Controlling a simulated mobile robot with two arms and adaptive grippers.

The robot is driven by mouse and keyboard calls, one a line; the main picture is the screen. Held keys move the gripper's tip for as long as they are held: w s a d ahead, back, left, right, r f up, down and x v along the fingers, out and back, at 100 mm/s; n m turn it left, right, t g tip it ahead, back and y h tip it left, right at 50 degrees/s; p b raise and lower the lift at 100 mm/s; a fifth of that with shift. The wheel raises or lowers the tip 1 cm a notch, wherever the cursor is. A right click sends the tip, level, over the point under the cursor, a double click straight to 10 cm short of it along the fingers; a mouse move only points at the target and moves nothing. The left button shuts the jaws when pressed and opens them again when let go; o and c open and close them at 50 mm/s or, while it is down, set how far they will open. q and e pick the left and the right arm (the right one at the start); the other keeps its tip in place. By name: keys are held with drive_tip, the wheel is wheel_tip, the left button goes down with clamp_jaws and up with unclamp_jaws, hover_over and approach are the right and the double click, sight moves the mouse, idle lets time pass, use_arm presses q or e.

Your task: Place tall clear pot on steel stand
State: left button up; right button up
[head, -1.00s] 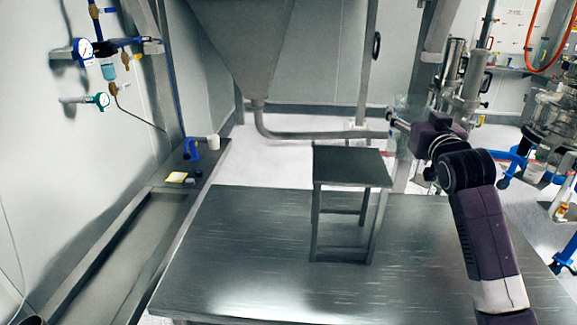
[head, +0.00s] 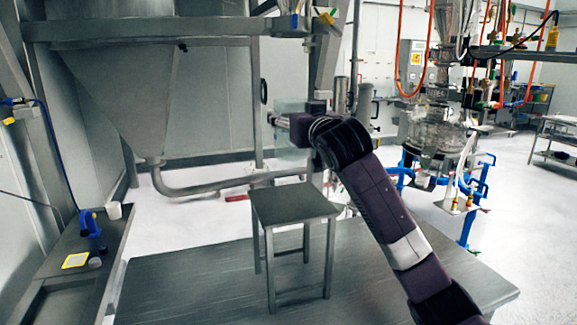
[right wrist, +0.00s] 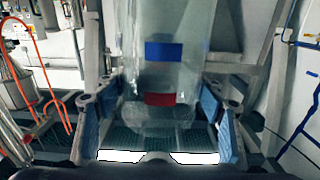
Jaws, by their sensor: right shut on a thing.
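The tall clear pot (head: 291,106) is see-through and faint in the head view, above and behind the stand. In the right wrist view the pot (right wrist: 163,80) shows a blue patch and a red patch and sits between the finger pads. My right gripper (head: 284,121) is shut on the pot and holds it in the air. The steel stand (head: 293,204) is a square-topped stool on the metal table; its top is bare. The pot looks apart from the stand; the depth between them is hard to judge. My left gripper is not in view.
The metal table (head: 190,285) is bare around the stand. A side bench at left bears a blue tool (head: 89,222), a white cup (head: 114,211) and a yellow-edged card (head: 76,260). A large steel hopper (head: 150,100) and its pipe stand behind.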

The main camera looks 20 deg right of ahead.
sight(291, 147)
wheel_tip(291, 147, down, 8)
drive_tip(key=shift+a+f+p, duration=0.1)
drive_tip(key=shift+a+p, duration=0.05)
drive_tip(key=shift+p, duration=0.45)
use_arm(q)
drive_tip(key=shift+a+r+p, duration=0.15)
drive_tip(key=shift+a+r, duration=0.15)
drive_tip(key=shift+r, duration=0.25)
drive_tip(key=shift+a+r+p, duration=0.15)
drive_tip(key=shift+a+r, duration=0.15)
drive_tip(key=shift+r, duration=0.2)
use_arm(e)
wheel_tip(291, 147, down, 4)
drive_tip(key=shift+r, duration=0.1)
drive_tip(key=shift+f, duration=0.3)
drive_tip(key=o, duration=1.2)
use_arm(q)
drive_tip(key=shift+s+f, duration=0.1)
use_arm(e)
drive_tip(key=shift+r, duration=0.1)
